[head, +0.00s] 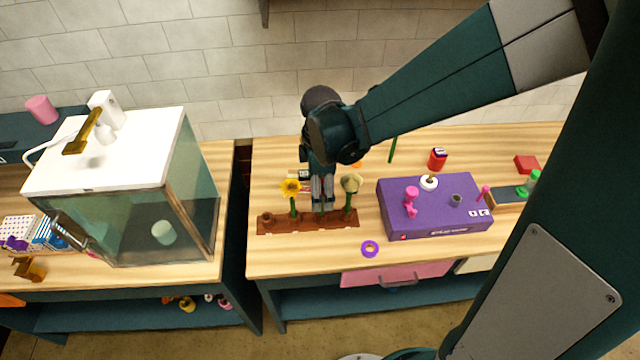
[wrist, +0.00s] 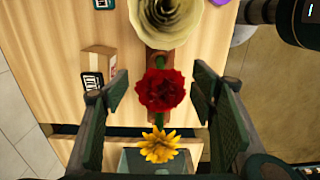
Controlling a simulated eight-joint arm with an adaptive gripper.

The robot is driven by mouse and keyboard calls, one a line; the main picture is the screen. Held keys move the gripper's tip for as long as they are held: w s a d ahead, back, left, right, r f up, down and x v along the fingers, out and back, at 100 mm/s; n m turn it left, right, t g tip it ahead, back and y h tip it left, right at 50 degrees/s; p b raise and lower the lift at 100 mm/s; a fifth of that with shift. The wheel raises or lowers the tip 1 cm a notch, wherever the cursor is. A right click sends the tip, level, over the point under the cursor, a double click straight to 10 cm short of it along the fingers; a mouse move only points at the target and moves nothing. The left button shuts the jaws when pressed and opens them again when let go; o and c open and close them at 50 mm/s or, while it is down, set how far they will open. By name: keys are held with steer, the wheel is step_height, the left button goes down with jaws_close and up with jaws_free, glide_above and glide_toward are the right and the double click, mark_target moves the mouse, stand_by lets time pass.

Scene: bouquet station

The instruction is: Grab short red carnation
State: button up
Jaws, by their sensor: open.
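The red carnation (wrist: 160,90) shows in the wrist view, its bloom between the two fingers of my gripper (wrist: 160,86) with gaps on both sides. In the head view my gripper (head: 321,198) hangs over the brown wooden holder (head: 308,224) and hides the red bloom. The gripper is open, with nothing clamped. A yellow flower (head: 291,187) stands to the left of the gripper and a cream flower (head: 351,184) to the right. In the wrist view the yellow flower (wrist: 158,146) is below the carnation and the cream flower (wrist: 168,18) above it.
A purple box (head: 434,212) carrying small pink and white items stands right of the holder. A purple tape ring (head: 370,249) lies at the front. A glass tank (head: 135,215) stands on the left counter. Bare wood lies in front of the holder.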

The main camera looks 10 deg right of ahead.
steer(key=shift+f, duration=0.25)
stand_by(0.4)
steer(key=c, duration=1)
